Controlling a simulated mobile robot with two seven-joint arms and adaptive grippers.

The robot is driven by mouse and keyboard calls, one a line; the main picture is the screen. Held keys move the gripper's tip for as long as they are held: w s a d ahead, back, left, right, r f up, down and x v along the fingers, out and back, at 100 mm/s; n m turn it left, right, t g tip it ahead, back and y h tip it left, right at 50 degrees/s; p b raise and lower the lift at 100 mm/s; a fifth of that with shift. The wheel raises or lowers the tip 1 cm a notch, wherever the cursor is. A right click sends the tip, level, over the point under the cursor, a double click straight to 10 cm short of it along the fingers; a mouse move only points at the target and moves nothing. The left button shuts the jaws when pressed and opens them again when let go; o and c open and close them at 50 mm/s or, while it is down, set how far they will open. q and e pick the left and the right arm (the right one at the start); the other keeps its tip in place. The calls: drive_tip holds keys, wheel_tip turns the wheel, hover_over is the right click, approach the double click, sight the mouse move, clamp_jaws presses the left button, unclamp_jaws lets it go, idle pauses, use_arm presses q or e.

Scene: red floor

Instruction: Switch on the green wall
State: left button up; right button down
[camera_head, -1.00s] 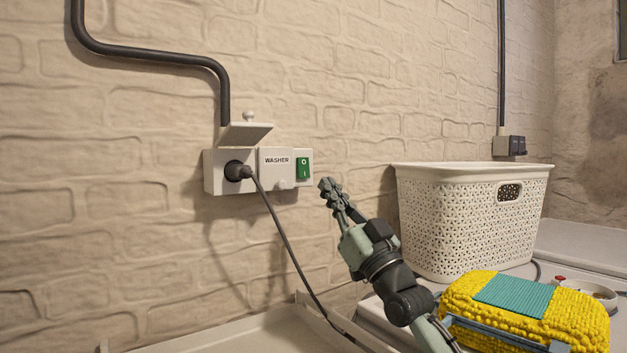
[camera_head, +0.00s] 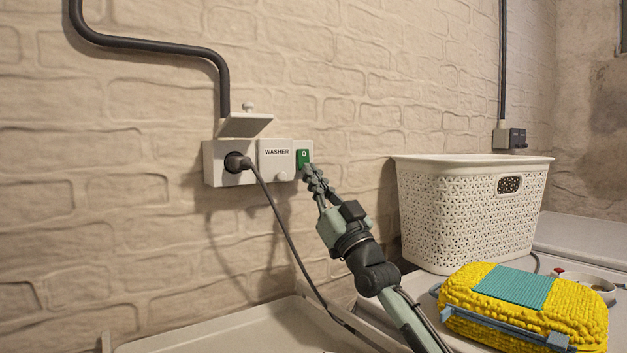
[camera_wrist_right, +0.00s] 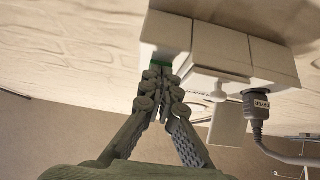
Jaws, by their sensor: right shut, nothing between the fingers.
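The green switch (camera_head: 303,156) sits at the right end of a white wall box marked WASHER. Its upper part with the O mark shows in the head view; its lower part is hidden behind my fingertips. My right gripper (camera_head: 310,172) is shut and empty, with its tips at the lower part of the switch. In the right wrist view, the shut fingertips (camera_wrist_right: 163,72) overlap the box at the switch, and only a thin strip of green (camera_wrist_right: 160,64) shows. I cannot tell if the tips press on it. My left gripper is not in view.
A black plug (camera_head: 236,162) with a hanging cable is in the box's left socket, under a raised lid (camera_head: 245,126). A white basket (camera_head: 465,215) and a yellow and teal bundle (camera_head: 525,300) stand to the right.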

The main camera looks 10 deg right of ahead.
use_arm(q)
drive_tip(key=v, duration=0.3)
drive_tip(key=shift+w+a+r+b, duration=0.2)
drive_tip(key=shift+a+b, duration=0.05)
drive_tip(key=shift+b, duration=0.15)
use_arm(e)
drive_tip(key=v, duration=0.7)
drive_tip(key=shift+f, duration=0.45)
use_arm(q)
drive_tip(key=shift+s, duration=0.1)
use_arm(e)
drive_tip(key=shift+w, duration=0.1)
